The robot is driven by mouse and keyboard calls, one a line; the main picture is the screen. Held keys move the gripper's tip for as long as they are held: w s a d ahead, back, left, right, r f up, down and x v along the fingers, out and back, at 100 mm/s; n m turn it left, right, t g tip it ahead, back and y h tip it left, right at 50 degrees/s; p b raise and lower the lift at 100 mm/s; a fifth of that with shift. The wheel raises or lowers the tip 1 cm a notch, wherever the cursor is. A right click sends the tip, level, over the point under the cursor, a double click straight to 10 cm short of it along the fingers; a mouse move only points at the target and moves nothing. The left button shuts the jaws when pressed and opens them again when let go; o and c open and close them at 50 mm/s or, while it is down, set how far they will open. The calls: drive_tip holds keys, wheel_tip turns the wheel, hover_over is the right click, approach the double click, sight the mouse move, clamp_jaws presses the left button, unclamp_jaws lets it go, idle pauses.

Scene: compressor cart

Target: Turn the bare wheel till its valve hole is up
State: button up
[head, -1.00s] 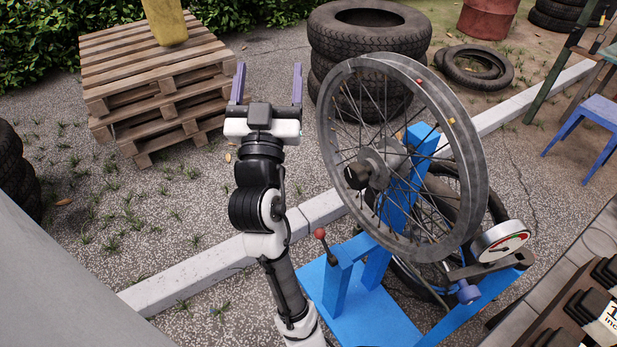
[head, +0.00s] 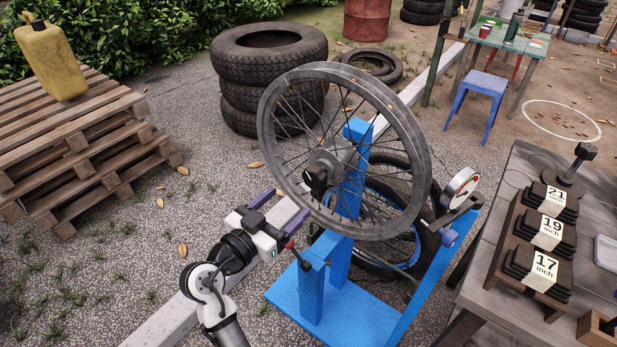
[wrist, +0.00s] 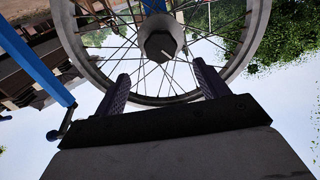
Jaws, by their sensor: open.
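The bare wheel (head: 266,130) is a grey spoked rim without a tyre, held upright and slightly tilted on a blue stand (head: 356,190). Its dark hub (head: 318,178) faces me. I cannot make out the valve hole on the rim. My gripper (head: 291,202) is open and empty, with purple fingers pointing at the lower left of the rim. In the wrist view, the gripper (wrist: 160,72) has its fingers spread, with the rim (wrist: 75,40) and hub (wrist: 158,45) in front. I cannot tell whether the fingers touch the rim.
A red-knobbed lever (head: 297,253) stands close to my gripper. A pressure gauge (head: 461,188) is at the stand's right. Stacked tyres (head: 250,95) are behind; a pallet pile (head: 85,150) is at left. A workbench (head: 480,275) with labelled blocks is at right.

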sight(312, 180)
drive_tip(key=p+x, duration=0.2)
drive_tip(key=x, duration=0.8)
drive_tip(key=shift+w+d, duration=0.2)
drive_tip(key=shift+w, duration=0.15)
drive_tip(key=c, duration=1.4)
